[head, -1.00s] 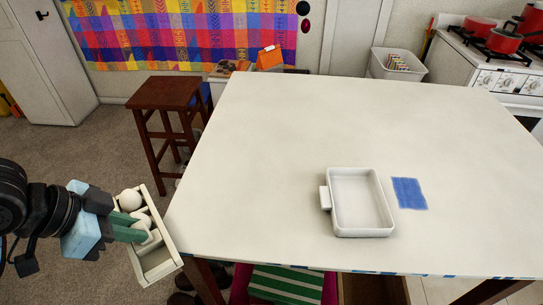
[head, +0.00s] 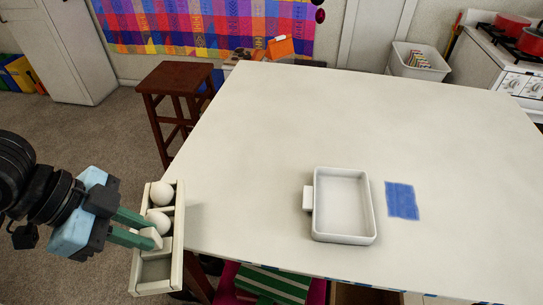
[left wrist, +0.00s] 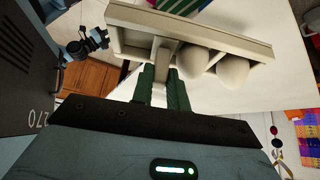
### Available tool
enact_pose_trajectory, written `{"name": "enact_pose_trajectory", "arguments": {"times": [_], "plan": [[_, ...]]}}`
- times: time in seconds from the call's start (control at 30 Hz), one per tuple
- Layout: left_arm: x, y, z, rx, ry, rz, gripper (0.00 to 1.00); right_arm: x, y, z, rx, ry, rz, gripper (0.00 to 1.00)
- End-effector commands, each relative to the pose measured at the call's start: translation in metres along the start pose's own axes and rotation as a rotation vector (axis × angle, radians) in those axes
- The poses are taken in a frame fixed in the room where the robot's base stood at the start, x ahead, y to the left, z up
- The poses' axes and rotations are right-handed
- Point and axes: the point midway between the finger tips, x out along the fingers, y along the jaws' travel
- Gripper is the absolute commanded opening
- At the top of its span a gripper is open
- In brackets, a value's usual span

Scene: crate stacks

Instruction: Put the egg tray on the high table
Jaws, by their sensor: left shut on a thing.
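The egg tray (head: 178,250) is a pale, open, divided box with two white eggs (head: 162,193) in its far part and an empty compartment at its near end. My left gripper (head: 151,231) is shut on the tray's middle part, its green fingers coming in from the left. The tray is held in the air at the left edge of the large white table (head: 285,120). In the left wrist view the tray (left wrist: 140,19) is at the top, with the fingers (left wrist: 163,84) on a divider beside the eggs (left wrist: 233,71).
A white dish with a side handle (head: 344,240) stands on the table's near half. A blue square (head: 402,200) lies right of it. A brown stool (head: 176,75) stands beyond the table's left edge. The table's left and far parts are clear.

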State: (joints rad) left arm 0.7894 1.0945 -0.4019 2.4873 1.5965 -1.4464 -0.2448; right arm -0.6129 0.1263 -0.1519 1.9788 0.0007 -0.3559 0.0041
Motion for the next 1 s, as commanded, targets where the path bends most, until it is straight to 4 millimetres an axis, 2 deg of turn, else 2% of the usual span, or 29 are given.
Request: {"name": "enact_pose_trajectory", "arguments": {"times": [0.27, 0.8, 1.0], "plan": [[0.012, -0.020, -0.019, 0.004, 0.008, -0.002, 0.00, 0.000, -0.004, -0.006, 0.014, 0.012, 0.001, 0.36], [0.065, -0.096, -0.079, 0.000, 0.003, -0.002, 0.00, -0.001, -0.002, -0.009, 0.007, 0.016, 0.002, 0.36], [0.071, -0.105, -0.085, 0.000, 0.002, -0.002, 0.00, -0.001, 0.001, -0.007, -0.001, 0.013, 0.002, 0.36]]}}
